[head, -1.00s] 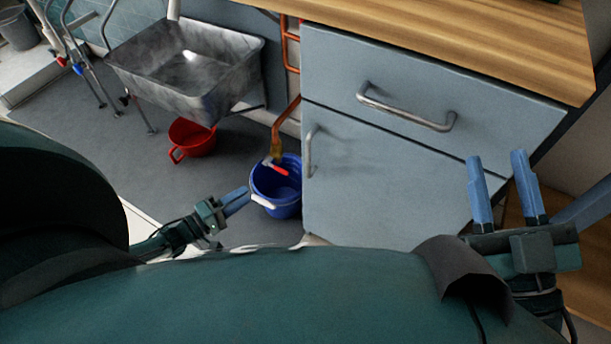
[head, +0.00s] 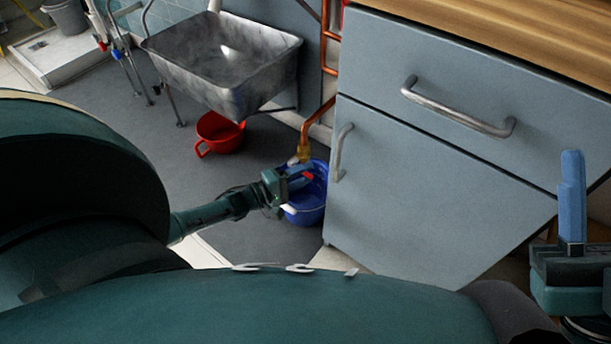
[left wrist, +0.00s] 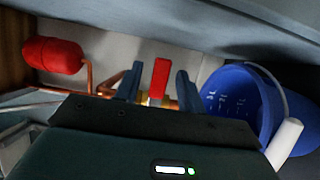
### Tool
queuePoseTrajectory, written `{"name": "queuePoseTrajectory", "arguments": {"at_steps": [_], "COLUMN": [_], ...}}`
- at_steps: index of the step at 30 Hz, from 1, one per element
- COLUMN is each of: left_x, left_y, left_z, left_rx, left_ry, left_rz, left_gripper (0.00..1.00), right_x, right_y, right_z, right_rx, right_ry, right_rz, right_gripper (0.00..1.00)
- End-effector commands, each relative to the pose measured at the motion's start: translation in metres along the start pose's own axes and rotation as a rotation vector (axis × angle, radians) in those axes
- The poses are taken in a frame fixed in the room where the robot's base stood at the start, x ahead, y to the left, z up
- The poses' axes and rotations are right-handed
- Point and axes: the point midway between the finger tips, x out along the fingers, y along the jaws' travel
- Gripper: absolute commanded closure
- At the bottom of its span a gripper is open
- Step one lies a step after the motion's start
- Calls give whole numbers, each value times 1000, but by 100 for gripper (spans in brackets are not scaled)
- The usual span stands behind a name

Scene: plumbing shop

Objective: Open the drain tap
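The drain tap is a brass valve (head: 304,153) at the lower end of a copper pipe, with a red lever (head: 309,176), above a blue bucket (head: 309,208). My left gripper (head: 302,177) is at the lever in the head view. In the left wrist view the red lever (left wrist: 160,78) stands between the two blue fingers of my left gripper (left wrist: 157,86), with a gap on each side. The brass body is mostly hidden behind the gripper there.
A grey cabinet (head: 430,170) with bar handles stands just right of the bucket. A metal sink (head: 225,60) and a red bucket (head: 219,131) are to the left. The wrist view shows a red rounded object (left wrist: 52,56) and the blue bucket (left wrist: 230,105) beside my gripper.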

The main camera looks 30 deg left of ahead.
Motion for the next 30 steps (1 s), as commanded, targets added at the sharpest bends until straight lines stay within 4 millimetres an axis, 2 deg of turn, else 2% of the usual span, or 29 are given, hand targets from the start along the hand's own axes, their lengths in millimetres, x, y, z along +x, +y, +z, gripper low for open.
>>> {"name": "queuePoseTrajectory", "arguments": {"at_steps": [4, 12, 26, 30], "left_x": [8, 9, 9, 9], "left_y": [0, 0, 0, 0], "left_z": [0, 0, 0, 0], "left_rx": [0, 1, 1, 1], "left_ry": [0, 0, 1, 1], "left_rz": [-1, -1, -1, -1], "left_gripper": [61, 61, 99, 100], "right_x": [1, 1, 1, 1], "right_y": [1, 1, 1, 1], "right_z": [-3, -4, -4, -4], "right_rx": [-16, -18, -17, -17], "right_ry": [25, 28, 28, 27], "right_rz": [-3, -2, -2, -2], "right_gripper": [64, 64, 64, 64]}}
